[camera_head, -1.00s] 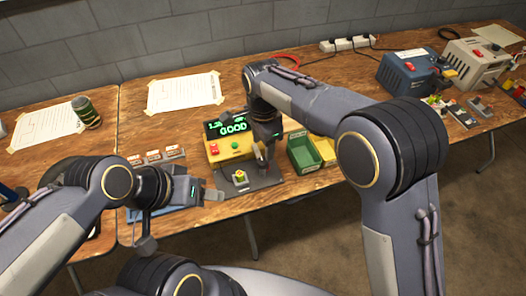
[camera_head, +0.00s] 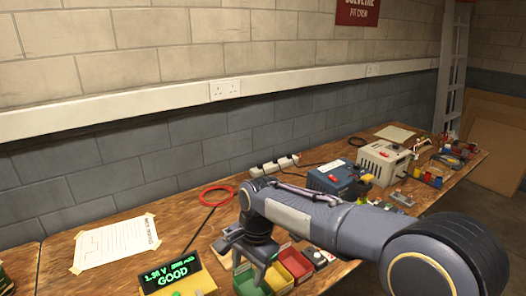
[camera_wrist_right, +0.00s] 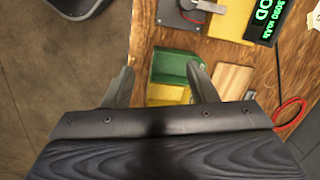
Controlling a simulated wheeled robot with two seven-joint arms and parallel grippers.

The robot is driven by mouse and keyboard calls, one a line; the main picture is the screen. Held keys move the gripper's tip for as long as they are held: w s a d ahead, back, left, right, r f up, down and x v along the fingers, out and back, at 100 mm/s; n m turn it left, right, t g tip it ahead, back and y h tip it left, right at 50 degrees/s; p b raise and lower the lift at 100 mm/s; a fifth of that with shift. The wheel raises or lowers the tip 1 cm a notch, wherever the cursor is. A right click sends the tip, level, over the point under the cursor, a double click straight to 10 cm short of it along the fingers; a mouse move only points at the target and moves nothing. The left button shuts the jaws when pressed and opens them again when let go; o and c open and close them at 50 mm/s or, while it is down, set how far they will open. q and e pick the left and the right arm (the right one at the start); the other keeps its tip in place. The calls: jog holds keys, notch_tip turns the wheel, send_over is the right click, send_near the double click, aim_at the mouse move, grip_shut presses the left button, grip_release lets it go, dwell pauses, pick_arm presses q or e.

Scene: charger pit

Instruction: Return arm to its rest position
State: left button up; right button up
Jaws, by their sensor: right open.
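My right arm reaches in from the right in the head view, with its gripper (camera_head: 258,268) over the green bin at the bench front. In the right wrist view the right gripper (camera_wrist_right: 162,80) has its two fingers spread wide with nothing between them. The green bin (camera_wrist_right: 172,66) and the yellow bin (camera_wrist_right: 167,93) lie below, between the fingers. My left gripper is out of the head view.
A tester with a lit "GOOD" display (camera_head: 172,277) stands left of the right gripper. A red cable loop (camera_head: 216,195), a power strip (camera_head: 274,166), a blue charger (camera_head: 333,178) and a grey charger (camera_head: 385,160) stand farther back. Paper (camera_head: 116,243) is taped at left.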

jog(key=s+d+r+n+t+y, duration=0.1)
jog(key=s+d+r, duration=0.25)
jog(key=d, duration=0.55)
jog(key=s+d+r+n+t+y, duration=0.1)
jog(key=s+d+r+y, duration=0.15)
jog(key=s+d, duration=0.45)
jog(key=s+d+f+n+t+h+p, duration=0.1)
jog(key=s+d+f+n+t, duration=0.2)
jog(key=s+d, duration=0.6)
jog(key=s+f+n, duration=0.1)
jog(key=s, duration=0.2)
jog(key=shift+s+t, duration=0.15)
jog(key=shift+t, duration=0.15)
